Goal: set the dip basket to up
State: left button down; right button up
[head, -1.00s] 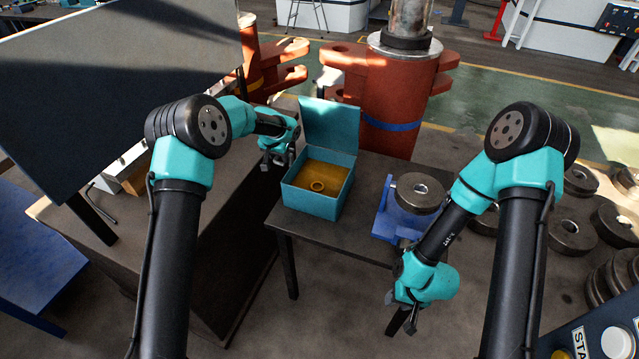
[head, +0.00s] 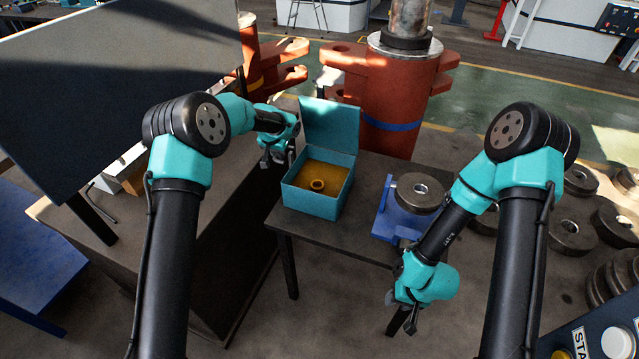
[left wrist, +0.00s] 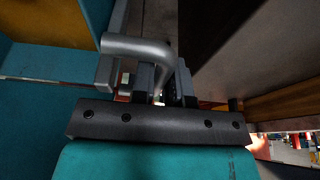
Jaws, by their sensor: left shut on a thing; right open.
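The dip tank is a teal open box (head: 315,205) with its lid raised at the back, holding amber liquid (head: 334,176). A small brown ring (head: 317,184) shows at the surface of the liquid. The rest of the dip basket cannot be made out. My left gripper (head: 276,160) is at the tank's left side. In the left wrist view it is shut on a bent grey metal handle (left wrist: 140,48) beside the teal wall (left wrist: 60,65). My right gripper (head: 402,312) is open and empty, low in front of the small table.
Red bender parts (head: 392,95) stand behind. A large dark panel (head: 110,90) fills the upper left.

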pick_arm(q)
jog(key=shift+w+r, duration=0.15)
jog(key=shift+r, duration=2.1)
jog(key=c, duration=0.8)
grip_release()
jog(key=shift+f, duration=0.15)
jog(key=shift+c, duration=0.2)
notch_tip(320, 180, up, 9)
jog(key=shift+f, duration=0.1)
